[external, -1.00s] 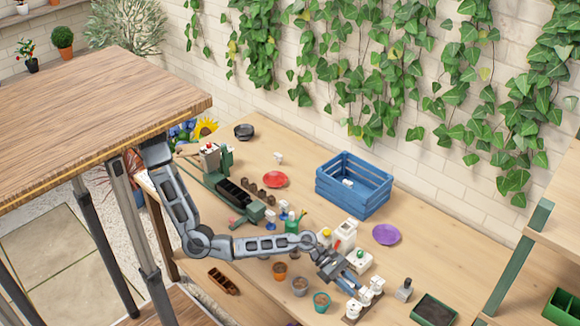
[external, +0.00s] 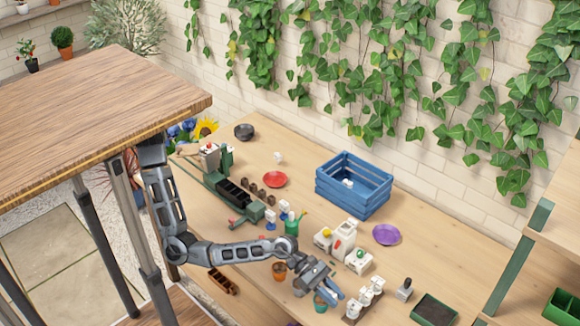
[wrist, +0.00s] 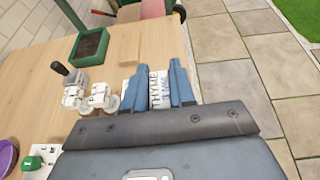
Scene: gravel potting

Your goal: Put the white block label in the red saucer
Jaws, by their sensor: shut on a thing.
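The red saucer (external: 275,179) lies farther back and left on the table, away from my gripper, and looks empty. It is not in the wrist view.
A blue crate (external: 350,200) is right of the saucer.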

